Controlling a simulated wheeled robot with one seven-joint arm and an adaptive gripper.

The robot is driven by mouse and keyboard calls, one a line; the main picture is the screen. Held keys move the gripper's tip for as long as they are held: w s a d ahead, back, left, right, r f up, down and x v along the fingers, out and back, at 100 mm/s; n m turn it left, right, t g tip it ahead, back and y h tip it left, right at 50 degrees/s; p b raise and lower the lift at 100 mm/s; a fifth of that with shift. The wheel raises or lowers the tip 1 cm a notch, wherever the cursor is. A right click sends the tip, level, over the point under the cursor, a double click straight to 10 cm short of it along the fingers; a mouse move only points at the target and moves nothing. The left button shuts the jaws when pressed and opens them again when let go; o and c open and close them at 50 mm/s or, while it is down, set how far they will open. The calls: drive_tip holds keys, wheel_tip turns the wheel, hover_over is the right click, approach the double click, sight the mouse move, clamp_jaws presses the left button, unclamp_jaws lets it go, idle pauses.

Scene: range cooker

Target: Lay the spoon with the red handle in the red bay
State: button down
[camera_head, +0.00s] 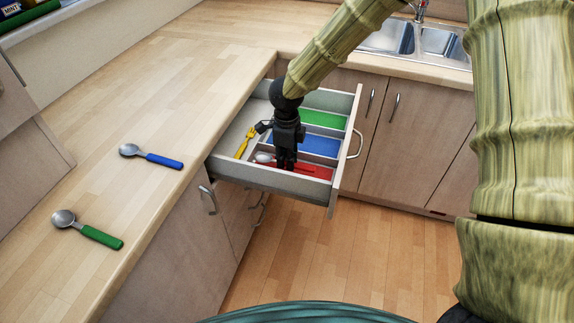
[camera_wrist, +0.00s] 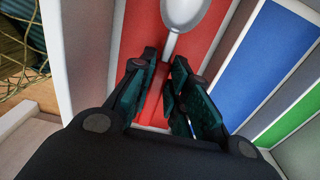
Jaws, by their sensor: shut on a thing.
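The spoon with the red handle (camera_head: 263,157) is at the red bay (camera_head: 322,173) of the open drawer, its grey bowl toward the drawer's left part. In the wrist view its bowl (camera_wrist: 182,12) and neck show above the red floor (camera_wrist: 138,35). Its handle runs back between my fingers and is mostly hidden. My gripper (camera_head: 285,165) points down into the red bay, shut on the handle; it also shows in the wrist view (camera_wrist: 164,78). I cannot tell whether the spoon touches the bay floor.
The blue bay (camera_head: 305,146) and green bay (camera_head: 325,119) lie beside the red one, split by thin walls. A yellow-handled utensil (camera_head: 245,143) lies in the drawer's left part. A blue-handled spoon (camera_head: 152,157) and a green-handled spoon (camera_head: 88,230) lie on the counter (camera_head: 190,80).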

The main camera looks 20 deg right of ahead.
drive_tip(key=shift+f, duration=1.5)
drive_tip(key=c, duration=1.4)
unclamp_jaws()
drive_tip(key=shift+f, duration=0.15)
drive_tip(key=shift+o, duration=0.2)
wheel_tip(320, 180, up, 12)
drive_tip(key=shift+r, duration=0.2)
drive_tip(key=shift+w, duration=0.1)
